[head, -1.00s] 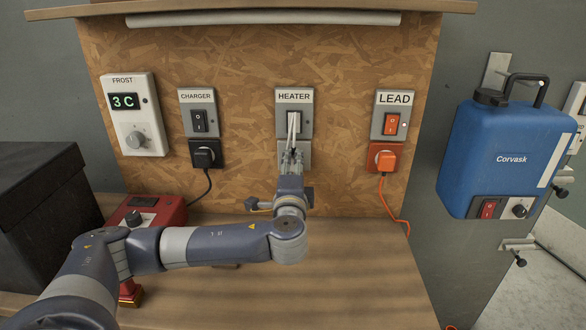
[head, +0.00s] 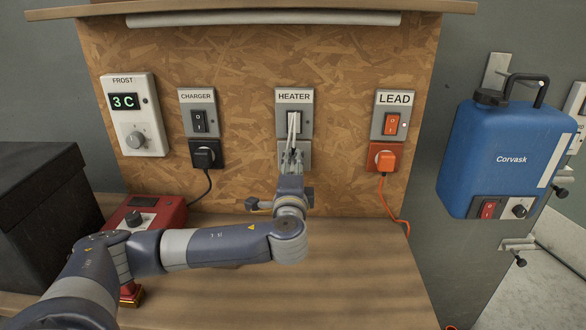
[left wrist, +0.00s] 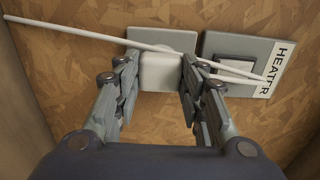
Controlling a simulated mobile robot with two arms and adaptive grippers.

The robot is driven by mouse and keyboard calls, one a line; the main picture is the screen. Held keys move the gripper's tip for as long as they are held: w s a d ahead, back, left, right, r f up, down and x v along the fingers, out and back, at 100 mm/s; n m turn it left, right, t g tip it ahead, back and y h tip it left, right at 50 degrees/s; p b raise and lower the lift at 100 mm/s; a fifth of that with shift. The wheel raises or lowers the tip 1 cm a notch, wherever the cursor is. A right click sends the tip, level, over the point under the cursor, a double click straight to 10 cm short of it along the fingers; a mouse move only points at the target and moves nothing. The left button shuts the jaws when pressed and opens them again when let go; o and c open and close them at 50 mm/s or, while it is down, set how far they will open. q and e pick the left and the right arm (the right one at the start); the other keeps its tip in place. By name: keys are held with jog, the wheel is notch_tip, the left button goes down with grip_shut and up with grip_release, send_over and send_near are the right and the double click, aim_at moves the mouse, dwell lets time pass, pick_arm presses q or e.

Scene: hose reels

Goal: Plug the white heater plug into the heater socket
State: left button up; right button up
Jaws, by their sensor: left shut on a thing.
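The white heater plug (left wrist: 161,72) sits between the two fingers of my left gripper (left wrist: 160,72), which is shut on it. The plug is in front of the grey heater socket (left wrist: 141,47); I cannot tell whether it is fully seated. In the head view my left gripper (head: 292,158) covers much of the heater socket (head: 306,150) and hides the plug. The white cord (left wrist: 90,36) runs past the fingers and across the heater switch (left wrist: 236,55). The HEATER label (head: 294,97) is above that switch. My right gripper is not in view.
The charger socket (head: 206,153) holds a black plug, and the lead socket (head: 385,157) an orange plug, either side of the heater unit. The frost thermostat (head: 133,115) is further left. A blue Corvask tank (head: 505,150) hangs at right. The bench (head: 340,285) is clear at front right.

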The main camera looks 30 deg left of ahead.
pick_arm(q)
jog(key=shift+w+a, duration=0.25)
jog(key=shift+w, duration=0.2)
dwell(0.6)
jog(key=o, duration=1.1)
jog(key=shift+c, duration=0.2)
jog(key=v, duration=1.2)
jog(key=shift+a, duration=0.1)
jog(key=shift+s, duration=0.1)
